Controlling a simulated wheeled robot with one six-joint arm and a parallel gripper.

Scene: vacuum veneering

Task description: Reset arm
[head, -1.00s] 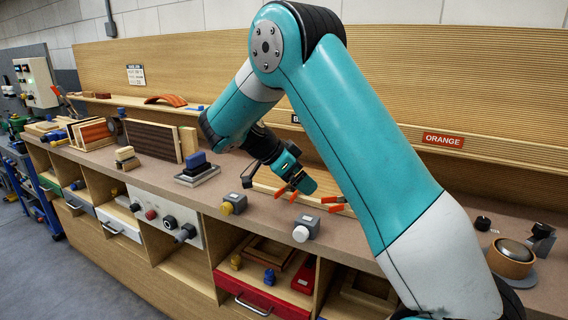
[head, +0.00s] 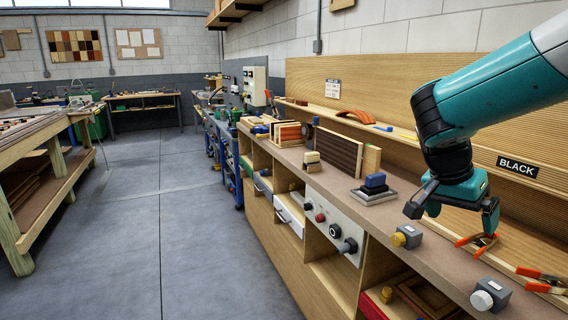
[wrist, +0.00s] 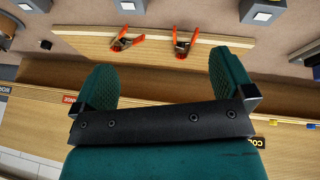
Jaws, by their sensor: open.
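My gripper (wrist: 160,88) is open in the wrist view, with its two green padded fingers wide apart and nothing between them. In the head view my gripper (head: 456,212) hangs at the right, over the bench near the sign reading BLACK. My teal arm reaches in from the upper right. Below and beyond the fingers in the wrist view lies a pale wooden board (wrist: 190,58) with two orange-tipped clamps, one at the left (wrist: 126,40) and one at the right (wrist: 183,43).
The long workbench (head: 408,268) runs along the wall with a yellow-knobbed box (head: 407,237), a white-knobbed box (head: 491,295) and a blue-topped block (head: 375,184). A shelf rail carries the BLACK sign (head: 517,166). The floor (head: 160,230) at left is open, before another table (head: 40,140).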

